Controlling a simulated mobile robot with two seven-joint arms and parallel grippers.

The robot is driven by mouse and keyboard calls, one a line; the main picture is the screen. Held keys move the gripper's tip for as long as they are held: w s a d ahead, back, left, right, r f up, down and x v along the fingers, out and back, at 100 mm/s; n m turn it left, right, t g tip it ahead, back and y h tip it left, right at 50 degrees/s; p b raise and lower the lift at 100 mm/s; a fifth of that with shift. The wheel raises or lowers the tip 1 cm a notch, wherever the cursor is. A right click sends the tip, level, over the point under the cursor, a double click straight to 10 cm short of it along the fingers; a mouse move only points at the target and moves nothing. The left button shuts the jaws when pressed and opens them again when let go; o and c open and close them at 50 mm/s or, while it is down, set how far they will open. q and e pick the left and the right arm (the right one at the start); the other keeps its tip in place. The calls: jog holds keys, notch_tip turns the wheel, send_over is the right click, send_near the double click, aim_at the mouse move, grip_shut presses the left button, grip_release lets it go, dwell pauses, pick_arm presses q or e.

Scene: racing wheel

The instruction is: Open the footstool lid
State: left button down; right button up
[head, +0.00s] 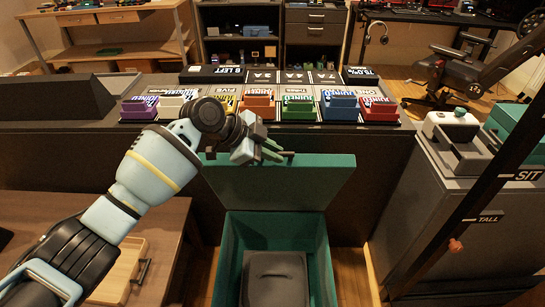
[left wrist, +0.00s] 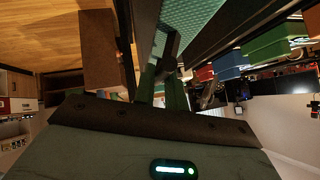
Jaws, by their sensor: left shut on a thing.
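The teal footstool (head: 228,262) stands on the floor at the lower middle of the head view. Its lid (head: 280,185) is raised, standing up at the back of the box, with its inner face toward me. The box is open at the top and a dark grey item (head: 275,280) lies inside. My left gripper (head: 272,153) is at the lid's top edge, shut on the small dark lid handle (head: 289,154). In the left wrist view its green fingers (left wrist: 163,88) close on the dark handle (left wrist: 171,45), beside the teal lid (left wrist: 190,25). My right gripper is out of view.
A dark counter (head: 130,130) with a row of coloured blocks (head: 299,107) stands close behind the lid. A wooden table (head: 165,220) with a small wooden tray (head: 122,272) is at left. A grey cabinet (head: 450,200) stands at right, near a dark slanted bar.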

pick_arm(q)
jog(key=shift+w, duration=0.25)
jog(key=c, duration=1.8)
grip_release()
jog(key=o, duration=0.3)
jog(key=shift+o, duration=0.2)
jog(key=v, duration=0.8)
